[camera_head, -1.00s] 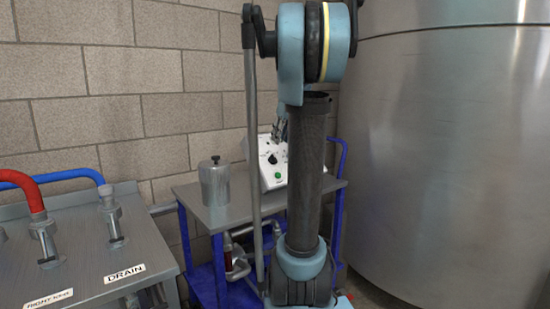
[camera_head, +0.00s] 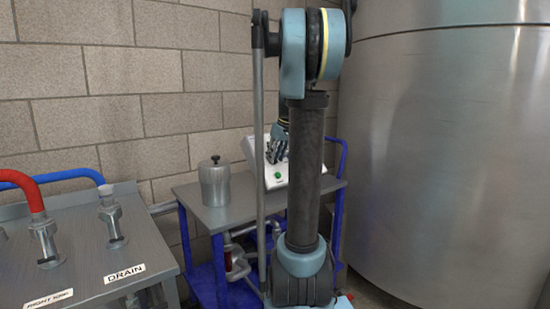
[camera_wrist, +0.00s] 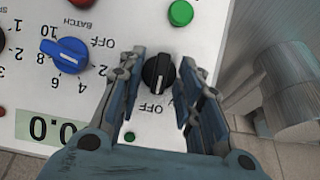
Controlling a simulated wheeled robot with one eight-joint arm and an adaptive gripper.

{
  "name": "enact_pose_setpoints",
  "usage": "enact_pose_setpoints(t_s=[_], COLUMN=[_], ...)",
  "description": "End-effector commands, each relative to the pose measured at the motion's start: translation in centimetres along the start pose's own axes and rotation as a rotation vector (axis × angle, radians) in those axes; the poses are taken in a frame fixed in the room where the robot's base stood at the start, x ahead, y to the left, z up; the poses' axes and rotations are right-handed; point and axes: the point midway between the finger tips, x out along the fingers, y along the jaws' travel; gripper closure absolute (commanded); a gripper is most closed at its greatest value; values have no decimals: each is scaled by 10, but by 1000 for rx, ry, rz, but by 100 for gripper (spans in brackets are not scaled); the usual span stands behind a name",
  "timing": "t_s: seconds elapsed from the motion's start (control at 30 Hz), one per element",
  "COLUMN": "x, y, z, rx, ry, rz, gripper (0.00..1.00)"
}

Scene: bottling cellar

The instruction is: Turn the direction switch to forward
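The white control panel (camera_head: 272,180) stands on the cart in the head view and is partly hidden by my gripper (camera_head: 276,150). In the wrist view the panel face (camera_wrist: 200,40) appears upside down. A black rotary knob (camera_wrist: 158,73) with a pale pointer line sits between the two fingers of my gripper (camera_wrist: 161,64). The fingers are open, one on each side of the knob, with visible gaps. "OFF" is printed beside the knob; I see no readable "forward" label. Whether the fingers are level with the knob in depth, I cannot tell.
A blue dial (camera_wrist: 65,55) with numbers, a green button (camera_wrist: 180,13) and a digital display (camera_wrist: 52,126) are close by on the panel. A metal canister (camera_head: 215,184) stands on the cart top (camera_head: 222,215). A large steel tank (camera_head: 445,150) is at right.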

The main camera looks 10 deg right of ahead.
Motion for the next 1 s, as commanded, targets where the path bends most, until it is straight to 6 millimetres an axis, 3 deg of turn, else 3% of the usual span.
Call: enact_pose_setpoints(t_s=[0.03,0.17,0.67,1.0], x=[0,0,2,3], y=[0,0,0,3], z=[0,0,1,1], rx=[0,0,21,195], ry=[0,0,-2,-3], rz=[0,0,-11,-93], gripper=[72,99,100,100])
